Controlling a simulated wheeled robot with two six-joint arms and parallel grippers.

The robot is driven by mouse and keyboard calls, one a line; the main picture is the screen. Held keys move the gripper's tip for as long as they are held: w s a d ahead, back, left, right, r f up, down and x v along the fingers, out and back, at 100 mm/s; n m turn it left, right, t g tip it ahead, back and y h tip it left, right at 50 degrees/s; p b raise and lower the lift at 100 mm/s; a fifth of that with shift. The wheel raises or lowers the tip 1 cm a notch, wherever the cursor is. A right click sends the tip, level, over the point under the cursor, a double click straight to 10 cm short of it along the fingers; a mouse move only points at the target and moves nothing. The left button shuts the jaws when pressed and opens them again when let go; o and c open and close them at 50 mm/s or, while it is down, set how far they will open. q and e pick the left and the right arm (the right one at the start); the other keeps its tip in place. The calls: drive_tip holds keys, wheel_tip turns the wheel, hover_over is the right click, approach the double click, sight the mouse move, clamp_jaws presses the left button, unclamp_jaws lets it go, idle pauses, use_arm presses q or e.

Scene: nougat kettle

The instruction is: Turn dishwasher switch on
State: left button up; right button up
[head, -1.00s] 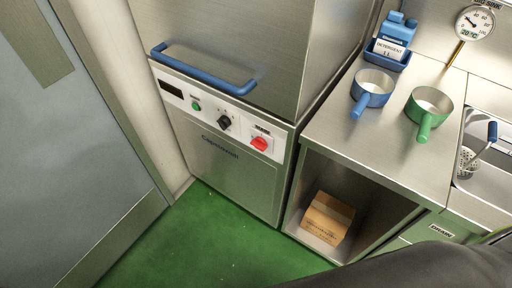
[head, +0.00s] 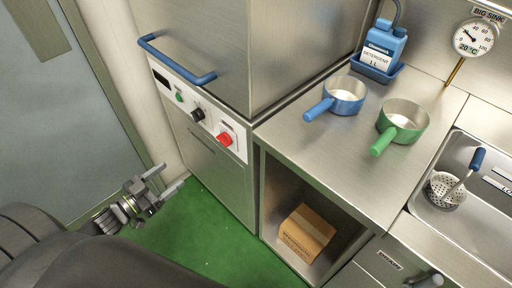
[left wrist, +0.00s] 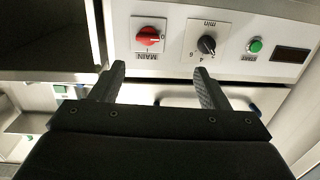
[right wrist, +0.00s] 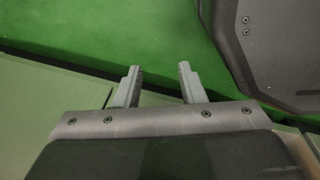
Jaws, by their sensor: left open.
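The dishwasher's red MAIN switch (head: 225,139) is at the right end of the white control panel (head: 210,125), below the blue handle. In the left wrist view the red switch (left wrist: 149,36) is just beyond the fingertips, nearer the left finger of that picture. My left gripper (head: 170,179) is open and empty, in front of the dishwasher and lower than the panel, not touching the switch. It also shows in the left wrist view (left wrist: 159,70). My right gripper (right wrist: 160,68) is open and empty above the green floor. The switch's exact setting is too small to tell.
A black dial (head: 197,115) and a green button (head: 179,97) share the panel. The blue handle bar (head: 176,62) juts out above. A counter on the right bears blue (head: 343,95) and green (head: 403,120) pans. Green floor (head: 200,235) lies free in front.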

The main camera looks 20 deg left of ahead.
use_arm(q)
drive_tip(key=d+r+h, duration=0.1)
drive_tip(key=d, duration=0.1)
drive_tip(key=p, duration=0.2)
approach(221, 142)
drive_tip(key=shift+m, duration=0.3)
drive_tip(key=x, duration=0.9)
drive_tip(key=shift+w, duration=0.2)
use_arm(e)
drive_tip(key=shift+w+r, duration=0.2)
drive_tip(key=shift+r, duration=0.9)
use_arm(q)
drive_tip(key=shift+c, duration=0.4)
drive_tip(key=c, duration=0.9)
use_arm(e)
drive_tip(key=shift+s, duration=0.1)
